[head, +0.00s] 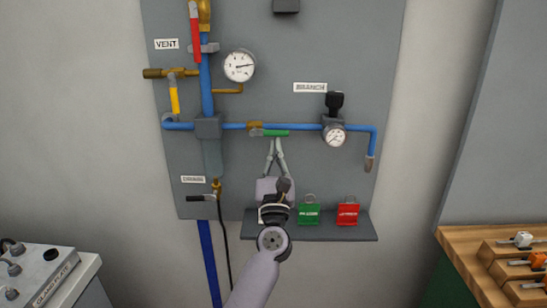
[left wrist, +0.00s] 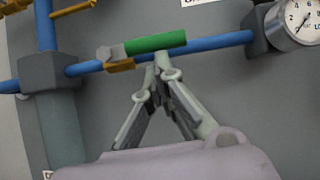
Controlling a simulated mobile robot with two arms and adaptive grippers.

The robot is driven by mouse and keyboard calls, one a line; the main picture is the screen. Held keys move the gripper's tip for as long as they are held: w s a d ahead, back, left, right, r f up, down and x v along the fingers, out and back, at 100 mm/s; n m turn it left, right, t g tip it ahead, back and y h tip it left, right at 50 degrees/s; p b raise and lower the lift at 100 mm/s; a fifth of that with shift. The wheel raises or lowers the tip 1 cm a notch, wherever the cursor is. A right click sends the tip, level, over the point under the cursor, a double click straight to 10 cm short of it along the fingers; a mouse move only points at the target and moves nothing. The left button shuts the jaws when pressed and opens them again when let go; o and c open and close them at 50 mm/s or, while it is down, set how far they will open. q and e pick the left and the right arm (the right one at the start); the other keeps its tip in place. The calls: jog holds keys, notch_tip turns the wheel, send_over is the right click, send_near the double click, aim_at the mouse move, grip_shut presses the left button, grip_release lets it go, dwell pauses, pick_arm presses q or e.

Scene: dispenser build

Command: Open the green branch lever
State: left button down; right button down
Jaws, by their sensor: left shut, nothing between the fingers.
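The green branch lever (head: 275,133) lies lengthwise along the horizontal blue pipe on the grey panel, right of its brass valve body (head: 255,125). In the left wrist view the green lever (left wrist: 156,42) lies almost parallel to the pipe, its grey end at the left. My left gripper (head: 275,142) points up at the panel from below. Its fingertips (left wrist: 164,66) are shut together with nothing between them, just under the lever's middle. They look very close to it; I cannot tell whether they touch. My right gripper is not in view.
A pressure gauge (head: 334,135) with a black knob sits on the pipe to the right. The yellow vent lever (head: 174,98) and red lever (head: 195,36) are at upper left.

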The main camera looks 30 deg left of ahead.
pick_arm(q)
jog(key=shift+s+r, duration=0.1)
jog(key=shift+r, duration=0.3)
